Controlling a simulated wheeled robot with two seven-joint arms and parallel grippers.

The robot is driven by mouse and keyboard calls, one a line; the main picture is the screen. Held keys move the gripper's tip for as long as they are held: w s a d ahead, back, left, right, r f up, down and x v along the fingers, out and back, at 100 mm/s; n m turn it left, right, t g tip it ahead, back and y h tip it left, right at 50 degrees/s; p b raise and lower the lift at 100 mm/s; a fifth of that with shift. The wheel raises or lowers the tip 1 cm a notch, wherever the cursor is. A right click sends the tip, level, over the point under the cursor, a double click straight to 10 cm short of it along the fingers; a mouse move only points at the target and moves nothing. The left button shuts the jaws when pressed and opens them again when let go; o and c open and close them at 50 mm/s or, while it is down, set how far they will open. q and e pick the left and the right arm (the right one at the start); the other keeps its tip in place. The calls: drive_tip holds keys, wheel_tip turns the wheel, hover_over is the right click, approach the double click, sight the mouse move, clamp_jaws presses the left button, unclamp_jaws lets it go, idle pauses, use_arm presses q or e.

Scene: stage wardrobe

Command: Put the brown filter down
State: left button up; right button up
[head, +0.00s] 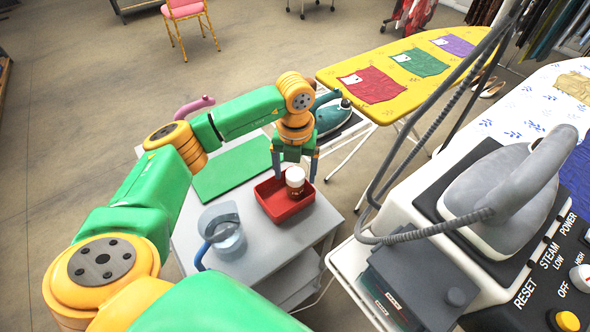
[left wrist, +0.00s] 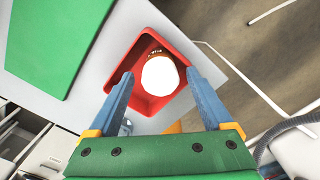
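The brown filter (head: 294,189), a small brown cylinder with a white top, stands upright in the red tray (head: 273,209), towards its right side. In the left wrist view its round white top (left wrist: 160,77) shows inside the red tray (left wrist: 151,104), with a little of its brown side. My left gripper (head: 296,180) is directly above the tray, pointing down. Its two blue fingers are spread on either side of the filter, with a gap visible on each side in the left wrist view. My right gripper is not in view.
The tray stands on a grey trolley top (head: 262,262). A green mat (head: 232,167) lies behind it, and a clear jug with a blue handle (head: 223,236) stands front left. A teal iron (head: 332,118) is behind right. A large steam iron station (head: 490,220) fills the right.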

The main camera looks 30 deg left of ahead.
use_arm(q)
wheel_tip(320, 180, up, 12)
drive_tip(key=shift+r, duration=0.2)
idle(0.4)
